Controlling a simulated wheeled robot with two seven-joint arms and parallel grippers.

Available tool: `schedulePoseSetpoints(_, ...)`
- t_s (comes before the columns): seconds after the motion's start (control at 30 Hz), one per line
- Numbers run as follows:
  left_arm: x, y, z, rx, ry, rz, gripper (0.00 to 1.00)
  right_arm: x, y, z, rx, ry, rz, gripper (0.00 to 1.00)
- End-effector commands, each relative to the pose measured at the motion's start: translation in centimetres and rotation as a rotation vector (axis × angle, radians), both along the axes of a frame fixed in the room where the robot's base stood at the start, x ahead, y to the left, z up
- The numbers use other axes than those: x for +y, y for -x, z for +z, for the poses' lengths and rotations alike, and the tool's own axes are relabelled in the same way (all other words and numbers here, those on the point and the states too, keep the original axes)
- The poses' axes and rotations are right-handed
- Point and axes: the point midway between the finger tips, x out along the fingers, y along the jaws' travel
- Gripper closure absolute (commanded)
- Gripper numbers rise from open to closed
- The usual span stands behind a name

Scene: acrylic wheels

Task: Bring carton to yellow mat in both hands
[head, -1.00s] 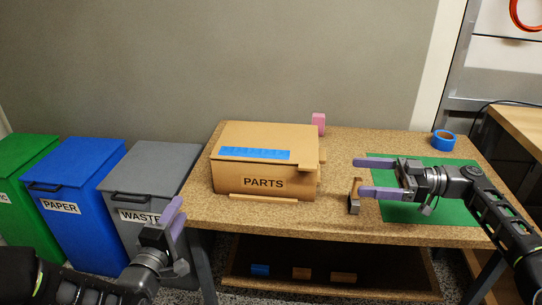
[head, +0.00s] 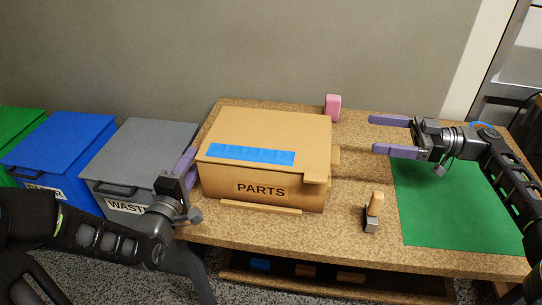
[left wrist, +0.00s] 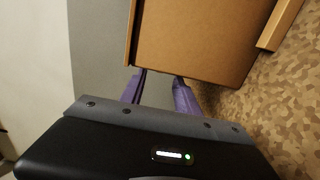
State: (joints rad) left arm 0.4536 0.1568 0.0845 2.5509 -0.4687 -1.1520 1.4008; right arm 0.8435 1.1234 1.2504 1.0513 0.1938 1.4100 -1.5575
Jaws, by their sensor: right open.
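The cardboard carton (head: 262,134), marked PARTS with blue tape on top, stands upright on the cork-look table, left of centre. Its brown face also shows in the left wrist view (left wrist: 195,35). My left gripper (head: 190,160) is at the carton's left side; in the left wrist view its purple fingers (left wrist: 159,78) are apart, with nothing between them and tips close to the carton. I cannot tell whether they touch it. My right gripper (head: 374,134) is open and empty, right of the carton and apart from it. The mat (head: 450,205) at the right is green, not yellow.
A wooden-handled block (head: 372,213) stands between carton and mat. A pink block (head: 333,107) is behind the carton. A wooden strip (head: 261,207) lies at its front. Blue tape (head: 485,126) is partly hidden by my right arm. Bins (head: 135,155) stand left of the table.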

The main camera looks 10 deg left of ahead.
Motion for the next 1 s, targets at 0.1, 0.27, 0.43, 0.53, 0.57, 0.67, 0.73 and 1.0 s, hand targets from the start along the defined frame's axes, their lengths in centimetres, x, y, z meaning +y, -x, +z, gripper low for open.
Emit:
schedulePoseSetpoints(0.1,0.0,0.0,0.0,0.0,0.0,0.0,0.62,0.0,0.0,0.0,0.0,0.0,0.0,0.11)
schedulePoseSetpoints(0.27,0.0,-0.1,0.0,0.0,0.0,0.0,0.62,0.0,0.0,-0.1,0.001,0.0,0.0,0.11)
schedulePoseSetpoints(0.43,0.0,-0.5,0.0,0.0,0.0,0.0,0.62,0.0,0.0,-1.1,0.001,0.001,0.001,0.11)
schedulePoseSetpoints(0.53,0.0,-1.1,0.0,-0.001,0.0,0.0,0.62,0.0,0.0,-2.3,0.002,0.001,0.001,0.11)
schedulePoseSetpoints(0.57,-0.1,-1.3,0.0,-0.001,0.0,0.0,0.62,0.0,0.0,-2.7,0.003,0.002,0.0,0.11)
schedulePoseSetpoints(0.67,-0.2,-2.1,0.0,-0.001,0.0,-0.001,0.62,0.0,0.0,-4.4,0.004,0.0,0.0,0.11)
schedulePoseSetpoints(0.73,-0.2,-2.8,0.0,0.0,0.001,-0.001,0.62,0.0,0.0,-5.7,0.004,0.0,0.0,0.11)
schedulePoseSetpoints(1.0,-0.4,-5.5,0.0,0.0,0.0,-0.001,0.62,3.1,0.0,-8.0,0.0,0.002,0.005,0.11)
